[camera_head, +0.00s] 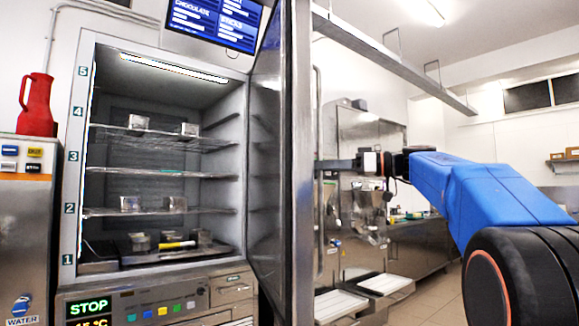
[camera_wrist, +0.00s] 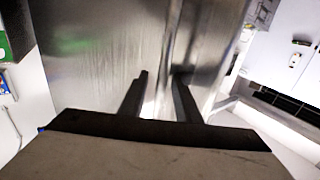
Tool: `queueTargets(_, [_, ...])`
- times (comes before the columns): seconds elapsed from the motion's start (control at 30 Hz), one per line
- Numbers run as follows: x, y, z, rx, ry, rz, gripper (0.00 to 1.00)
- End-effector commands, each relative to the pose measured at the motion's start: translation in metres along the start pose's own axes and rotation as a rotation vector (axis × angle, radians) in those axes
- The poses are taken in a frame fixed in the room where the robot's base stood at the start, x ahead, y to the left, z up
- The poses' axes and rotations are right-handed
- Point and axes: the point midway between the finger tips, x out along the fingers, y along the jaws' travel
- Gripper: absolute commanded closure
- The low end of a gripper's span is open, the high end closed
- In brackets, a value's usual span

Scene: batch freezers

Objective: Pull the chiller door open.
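The chiller door (camera_head: 301,200) stands swung out wide from the chiller cabinet (camera_head: 165,282) and shows nearly edge-on in the head view. Its long vertical bar handle (camera_head: 319,90) runs along the outer side. My gripper (camera_head: 326,165) reaches in from the right at about mid-height of the handle, its fingers level with the bar. In the wrist view my gripper (camera_wrist: 161,75) has two dark fingers apart, with the shiny door face (camera_wrist: 95,50) in front and a bright upright strip between them. Whether the fingers press on the handle cannot be made out.
Inside the cabinet are wire shelves (camera_head: 160,175) with several small metal containers. A red jug (camera_head: 36,104) stands on a dispenser at the left. Steel equipment (camera_head: 370,190) and pulled-out white-topped drawers (camera_head: 340,304) stand behind the door. Tiled floor (camera_head: 435,285) is clear at right.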

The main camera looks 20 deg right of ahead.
Motion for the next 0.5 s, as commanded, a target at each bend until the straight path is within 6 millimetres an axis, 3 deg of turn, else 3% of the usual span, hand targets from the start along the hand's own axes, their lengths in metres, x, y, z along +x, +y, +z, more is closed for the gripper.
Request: queueTargets(0.5, [0.053,-0.042,0.0,0.0,0.0,-0.001,0.7])
